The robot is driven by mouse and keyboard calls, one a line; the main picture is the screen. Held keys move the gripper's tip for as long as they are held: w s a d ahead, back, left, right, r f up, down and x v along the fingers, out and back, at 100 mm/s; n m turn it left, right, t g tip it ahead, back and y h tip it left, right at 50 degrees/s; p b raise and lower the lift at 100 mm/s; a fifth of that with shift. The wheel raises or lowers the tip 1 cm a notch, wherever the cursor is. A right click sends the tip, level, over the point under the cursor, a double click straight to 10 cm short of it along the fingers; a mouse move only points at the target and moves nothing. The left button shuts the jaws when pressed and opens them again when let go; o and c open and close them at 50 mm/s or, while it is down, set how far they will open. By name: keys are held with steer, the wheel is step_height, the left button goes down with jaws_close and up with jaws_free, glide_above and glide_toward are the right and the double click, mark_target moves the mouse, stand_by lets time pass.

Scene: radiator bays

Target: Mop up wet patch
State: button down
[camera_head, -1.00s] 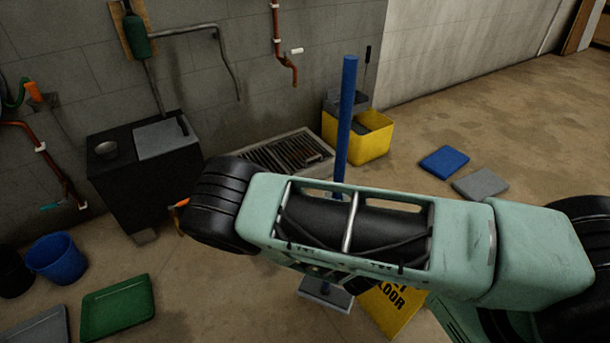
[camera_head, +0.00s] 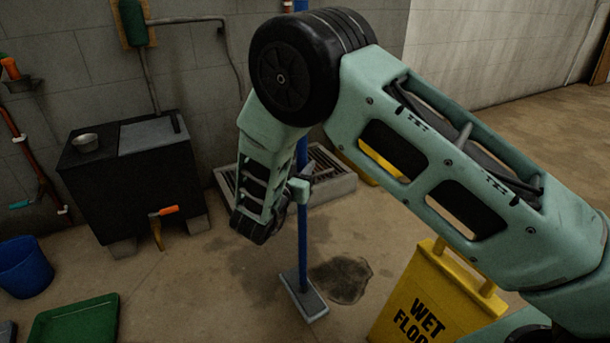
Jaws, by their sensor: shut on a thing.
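The wet patch (camera_head: 342,280) is a dark stain on the concrete floor, just right of the mop head. The mop has a blue upright handle (camera_head: 303,232) and a flat grey head (camera_head: 304,297) that appears to rest on the floor beside the patch's left edge. My gripper (camera_head: 300,188) is shut on the mop handle partway up. My arm hides part of the handle above the grip.
A yellow wet floor sign (camera_head: 428,300) stands right of the patch. A black tank (camera_head: 135,185) with an orange-handled tap (camera_head: 163,212) stands left. A green tray (camera_head: 76,324) and blue bucket (camera_head: 24,267) are front left.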

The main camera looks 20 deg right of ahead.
steer(key=shift+w+d+r+h+b, duration=0.1)
steer(key=shift+w+r+h+b, duration=0.05)
steer(key=shift+w+b, duration=0.35)
steer(key=shift+w+r+h+b, duration=0.15)
steer(key=shift+w+b, duration=0.2)
steer(key=shift+w, duration=0.25)
steer(key=shift+f, duration=0.1)
step_height(320, 180, down, 5)
steer(key=b, duration=0.5)
steer(key=w+d+b, duration=0.2)
steer(key=w+d, duration=0.1)
steer(key=d, duration=1.5)
steer(key=w+d+b, duration=0.2)
steer(key=w+d, duration=0.2)
steer(key=d, duration=1.5)
steer(key=shift+w+d+f, duration=0.2)
steer(key=shift+f, duration=0.15)
steer(key=shift+f+b, duration=0.4)
steer(key=shift+b, duration=0.05)
steer(key=shift+a, duration=0.15)
